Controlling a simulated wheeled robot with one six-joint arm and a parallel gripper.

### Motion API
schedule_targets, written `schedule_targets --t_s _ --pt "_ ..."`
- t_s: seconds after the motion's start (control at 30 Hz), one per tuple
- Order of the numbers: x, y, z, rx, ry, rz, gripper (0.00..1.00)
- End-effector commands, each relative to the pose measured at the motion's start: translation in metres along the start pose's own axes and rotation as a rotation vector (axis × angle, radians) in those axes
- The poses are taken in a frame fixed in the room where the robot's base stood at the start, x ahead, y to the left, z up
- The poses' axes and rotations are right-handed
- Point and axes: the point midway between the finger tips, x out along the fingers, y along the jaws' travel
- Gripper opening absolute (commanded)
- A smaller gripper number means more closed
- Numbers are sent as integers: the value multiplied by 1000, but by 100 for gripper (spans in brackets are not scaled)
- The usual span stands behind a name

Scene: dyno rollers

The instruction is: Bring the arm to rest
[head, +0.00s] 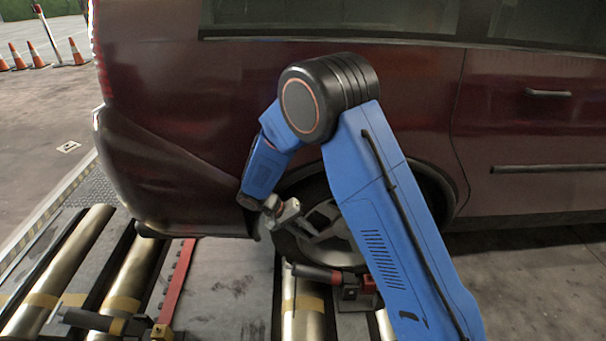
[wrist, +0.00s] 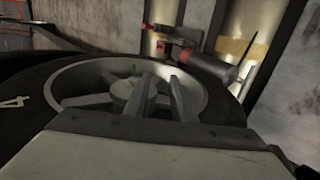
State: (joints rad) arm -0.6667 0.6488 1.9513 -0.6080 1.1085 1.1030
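My blue arm (head: 375,190) rises from the lower right, bends at a black joint and reaches down to the left in the head view. My gripper (head: 290,214) is low in front of the car wheel (head: 325,240), partly hidden by the arm. In the wrist view, my gripper (wrist: 160,82) shows two grey fingers standing apart with nothing between them. The wheel's rim and spokes (wrist: 85,88) fill the view behind them. I cannot tell the exact gap between fingers and wheel.
A dark red car (head: 180,100) stands close behind the arm. Metal rollers (head: 55,270) lie in the floor. A red-and-black clamp-like device (head: 350,285) sits by the wheel and also shows in the wrist view (wrist: 205,65). Orange cones (head: 37,55) stand far left.

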Motion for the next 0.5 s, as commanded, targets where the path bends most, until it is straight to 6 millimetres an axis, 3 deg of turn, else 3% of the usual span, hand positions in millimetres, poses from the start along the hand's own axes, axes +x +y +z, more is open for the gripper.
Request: schedule_targets --t_s 0.13,0.23,0.5 --pt "-2 5 0 2 -2 -7 23" --pt "-8 22 1 7 -8 -27 23" --pt "-33 99 13 21 -32 -131 23"
